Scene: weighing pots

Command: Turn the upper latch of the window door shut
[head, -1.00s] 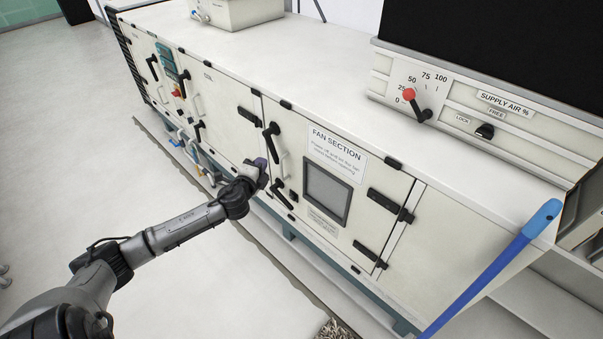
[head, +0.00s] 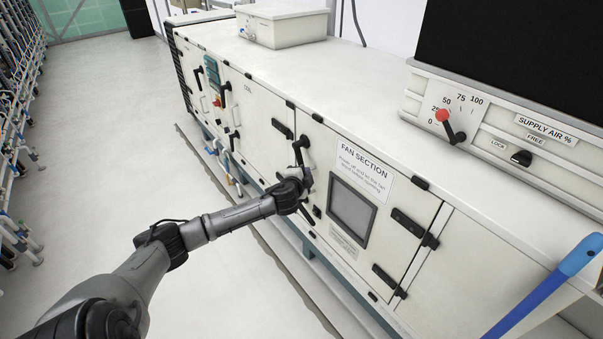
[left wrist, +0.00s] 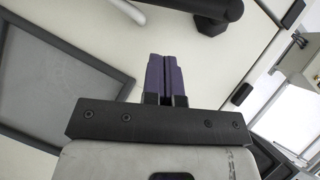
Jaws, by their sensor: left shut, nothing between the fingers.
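The window door (head: 318,150) of the fan section has a dark-framed window (head: 352,206) and is closed flush with the cabinet front. Its black upper latch (head: 304,143) is at the door's upper left, its handle hanging roughly downward. The lower latch (head: 307,214) sits below, slanted. My left gripper (head: 301,172) is just below the upper latch, in front of the door, and partly covers this area. In the left wrist view its purple fingers (left wrist: 165,77) are together and empty. A black latch handle (left wrist: 212,17) lies beyond the fingertips there, apart from them. My right gripper is out of view.
A white bar handle (left wrist: 128,8) is close to the fingers. Black hinges (head: 408,222) are on the door's right side. A blue pole (head: 540,285) leans at the lower right. The floor (head: 120,130) left of the cabinet is clear.

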